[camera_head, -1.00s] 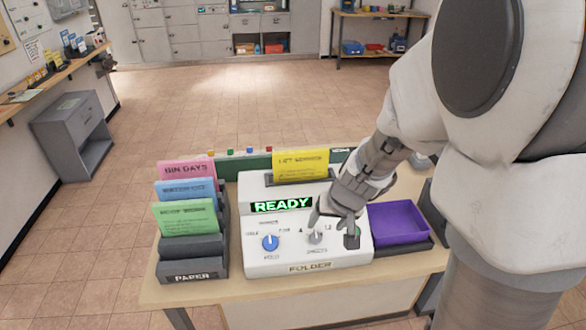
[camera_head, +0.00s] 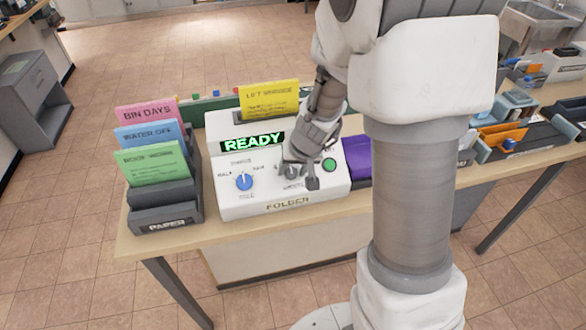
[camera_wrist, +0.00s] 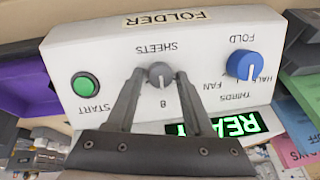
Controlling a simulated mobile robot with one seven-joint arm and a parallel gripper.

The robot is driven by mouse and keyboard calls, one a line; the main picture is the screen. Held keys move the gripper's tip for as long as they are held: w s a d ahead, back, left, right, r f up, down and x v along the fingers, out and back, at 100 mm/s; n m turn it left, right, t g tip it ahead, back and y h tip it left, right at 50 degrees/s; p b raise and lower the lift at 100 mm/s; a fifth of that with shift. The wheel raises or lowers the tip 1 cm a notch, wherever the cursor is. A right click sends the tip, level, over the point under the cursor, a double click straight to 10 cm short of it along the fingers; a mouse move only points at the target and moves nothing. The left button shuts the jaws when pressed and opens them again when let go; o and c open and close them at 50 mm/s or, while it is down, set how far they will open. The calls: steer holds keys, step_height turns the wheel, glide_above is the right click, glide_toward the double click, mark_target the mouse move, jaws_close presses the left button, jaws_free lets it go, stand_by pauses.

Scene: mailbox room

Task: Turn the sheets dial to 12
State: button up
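The small grey sheets dial (camera_wrist: 160,75) is on the white folder machine (camera_head: 270,200), between the green start button and the blue fold dial. The wrist view shows the panel upside down, with an 8 beside the sheets dial. A pale mark on the dial seems to face the 8. The other numbers are hidden by my fingers. My gripper (camera_wrist: 160,73) is open and straddles the dial, one finger on each side, with a small gap visible at each. In the head view my gripper (camera_head: 302,177) partly covers the dial.
The blue fold dial (camera_wrist: 242,66) and green start button (camera_wrist: 86,85) flank the sheets dial. A green READY display (camera_head: 253,141) is lit. A paper rack (camera_head: 165,205) stands left of the machine and a purple tray (camera_head: 357,158) right. A yellow sheet (camera_head: 268,100) stands behind.

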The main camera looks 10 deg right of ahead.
jaws_close()
steer(key=shift+b, duration=0.3)
steer(key=m+b, duration=0.2)
steer(key=m, duration=0.1)
steer(key=shift+d+f+t+y+b, duration=0.1)
steer(key=shift+f+t+y+b, duration=0.1)
steer(key=shift+t+y+b, duration=0.15)
steer(key=m+b, duration=0.2)
steer(key=shift+m, duration=0.3)
steer(key=m+b, duration=0.3)
steer(key=shift+s+t+y, duration=0.1)
steer(key=shift+t+y, duration=0.15)
steer(key=shift+t, duration=0.1)
steer(key=shift+s+m+t+b, duration=0.1)
steer(key=shift+m+t+b, duration=0.2)
steer(key=shift+m+b, duration=0.85)
steer(key=shift+r+m+p, duration=0.1)
steer(key=shift+m+p, duration=0.25)
steer(key=shift+m, duration=0.1)
